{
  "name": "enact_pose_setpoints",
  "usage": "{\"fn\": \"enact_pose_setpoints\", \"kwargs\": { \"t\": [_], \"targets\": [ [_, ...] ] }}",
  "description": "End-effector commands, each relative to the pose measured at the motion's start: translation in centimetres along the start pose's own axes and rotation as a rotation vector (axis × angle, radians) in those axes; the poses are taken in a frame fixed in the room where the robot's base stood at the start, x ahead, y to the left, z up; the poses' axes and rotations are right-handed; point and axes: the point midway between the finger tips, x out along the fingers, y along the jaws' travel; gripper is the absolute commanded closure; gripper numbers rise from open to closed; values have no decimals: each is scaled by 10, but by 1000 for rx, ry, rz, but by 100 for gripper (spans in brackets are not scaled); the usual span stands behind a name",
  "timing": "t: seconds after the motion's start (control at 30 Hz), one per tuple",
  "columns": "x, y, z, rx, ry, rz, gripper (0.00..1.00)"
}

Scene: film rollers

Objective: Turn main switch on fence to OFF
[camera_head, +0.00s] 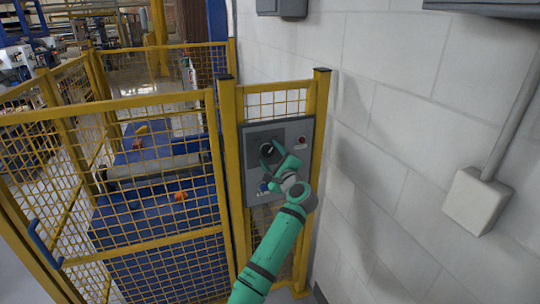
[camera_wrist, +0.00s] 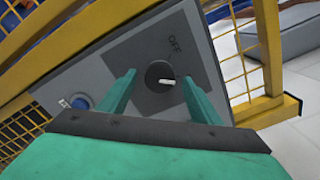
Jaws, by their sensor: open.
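The main switch (camera_wrist: 160,77) is a dark round knob with a white pointer mark, on a dark square plate of the grey panel (camera_wrist: 75,75) in the wrist view. The word OFF is printed on the plate above and right of the knob; the white mark points to the right, not at that word. In the head view the knob (camera_head: 266,149) is on the upper left of the panel on the yellow fence. My green gripper (camera_wrist: 158,100) is open, with one finger on each side of the knob in the picture. I cannot tell whether the fingers touch it.
A blue button (camera_wrist: 80,101) is on the same panel, left of the knob in the wrist view. A red button (camera_head: 301,142) is at the panel's upper right. Yellow mesh fence (camera_head: 150,242) stands left, and a white block wall (camera_head: 375,120) with a grey box (camera_head: 478,200) right.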

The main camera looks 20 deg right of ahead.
Motion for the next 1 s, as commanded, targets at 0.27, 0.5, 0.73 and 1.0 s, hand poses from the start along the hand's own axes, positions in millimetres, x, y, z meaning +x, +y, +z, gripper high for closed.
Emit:
{"fn": "enact_pose_setpoints", "kwargs": {
  "t": [0.27, 0.5, 0.73, 1.0],
  "targets": [
    [9, 0, 0, -1, 0, 0, 42],
    [8, 0, 0, -1, 0, 0, 61],
    [8, 1, 0, -2, 0, 1, 83],
    [8, 1, 0, -60, 0, 2, 83]
  ]
}}
